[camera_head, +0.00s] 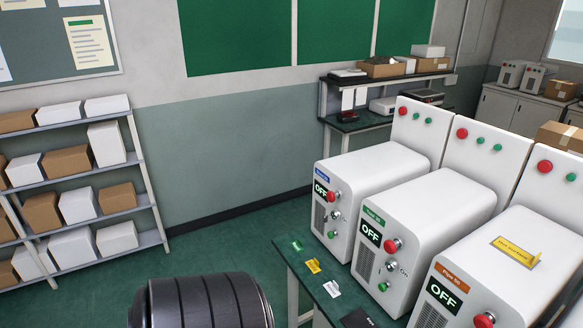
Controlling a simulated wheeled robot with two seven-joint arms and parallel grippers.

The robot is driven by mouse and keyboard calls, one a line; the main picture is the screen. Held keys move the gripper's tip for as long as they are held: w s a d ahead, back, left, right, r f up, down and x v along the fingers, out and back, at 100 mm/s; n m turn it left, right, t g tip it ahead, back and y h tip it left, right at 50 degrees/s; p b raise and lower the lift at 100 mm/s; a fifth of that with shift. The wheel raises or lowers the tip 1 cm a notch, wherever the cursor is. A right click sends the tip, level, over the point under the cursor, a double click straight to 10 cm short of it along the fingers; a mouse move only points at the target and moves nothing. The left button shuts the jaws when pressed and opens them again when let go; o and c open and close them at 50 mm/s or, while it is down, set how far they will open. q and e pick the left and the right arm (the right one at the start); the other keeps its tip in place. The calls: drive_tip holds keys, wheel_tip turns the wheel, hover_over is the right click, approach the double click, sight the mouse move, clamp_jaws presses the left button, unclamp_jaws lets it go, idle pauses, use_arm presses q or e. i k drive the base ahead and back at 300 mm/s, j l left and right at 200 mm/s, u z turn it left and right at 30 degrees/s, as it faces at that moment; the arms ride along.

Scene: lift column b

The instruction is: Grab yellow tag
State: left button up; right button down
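A small yellow tag (313,266) lies flat on the dark green table (285,252), near its left edge. It lies between a green tag (296,245) and a white tag (332,289). All three are in a row in front of the white machines. A larger yellow label (516,250) with a raised part sits on top of the nearest machine; its writing is too small to read surely. Neither of my grippers is in view.
Three white machines, blue-labelled (377,167), green-labelled (437,203) and orange-labelled (500,290), fill most of the table, each display reading OFF. A dark flat object (359,319) lies at the bottom edge. A shelf with boxes (78,206) stands left. Green floor (215,248) lies clear between.

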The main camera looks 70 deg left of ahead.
sight(313, 265)
drive_tip(key=u, duration=1.9)
drive_tip(key=i+j, duration=0.7)
drive_tip(key=i, duration=0.25)
drive_tip(key=z, duration=0.05)
